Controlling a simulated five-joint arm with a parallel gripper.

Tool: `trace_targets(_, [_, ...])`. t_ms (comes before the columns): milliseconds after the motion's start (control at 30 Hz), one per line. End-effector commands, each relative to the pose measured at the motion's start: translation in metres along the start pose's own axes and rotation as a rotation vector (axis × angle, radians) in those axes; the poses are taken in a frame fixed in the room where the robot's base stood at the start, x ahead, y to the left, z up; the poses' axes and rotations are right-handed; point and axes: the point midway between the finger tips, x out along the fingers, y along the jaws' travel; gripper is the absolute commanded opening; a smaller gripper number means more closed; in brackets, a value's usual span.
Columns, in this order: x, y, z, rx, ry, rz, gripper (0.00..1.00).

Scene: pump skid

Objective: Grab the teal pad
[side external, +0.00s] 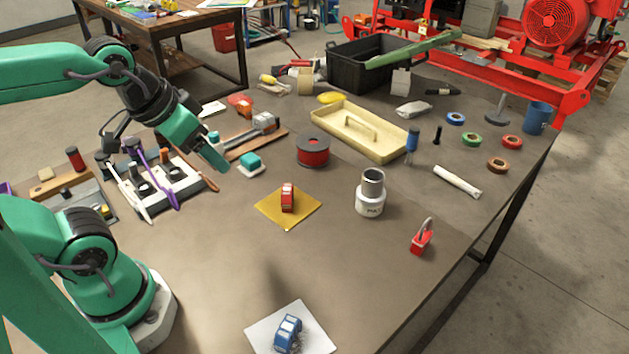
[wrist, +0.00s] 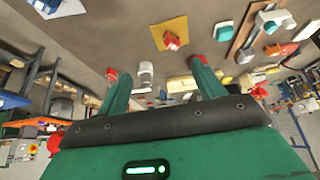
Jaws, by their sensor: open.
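The teal pad (side external: 250,161) is a small teal block on a white base, lying on the table left of the red spool. In the wrist view it shows as a small teal shape (wrist: 224,31) above the right finger, clear of it. My gripper (side external: 215,156) is above the table, to the left of the pad and apart from it. In the wrist view my gripper (wrist: 161,80) has its two green fingers wide apart, with nothing held between them.
A wooden board with a grey tool (side external: 262,127) lies behind the pad. A red and black spool (side external: 313,151) stands to its right. A yellow square with a red item (side external: 287,198) lies in front. A rack of tools (side external: 160,184) is at left. The front table is mostly clear.

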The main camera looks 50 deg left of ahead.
Motion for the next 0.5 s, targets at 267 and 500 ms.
trace_targets(267, [0.0000,0.0000,-0.0001,0.000,0.000,0.000,0.71])
trace_targets(500, [0.0023,-0.0035,-0.0075,-0.001,-0.016,-0.007,0.71])
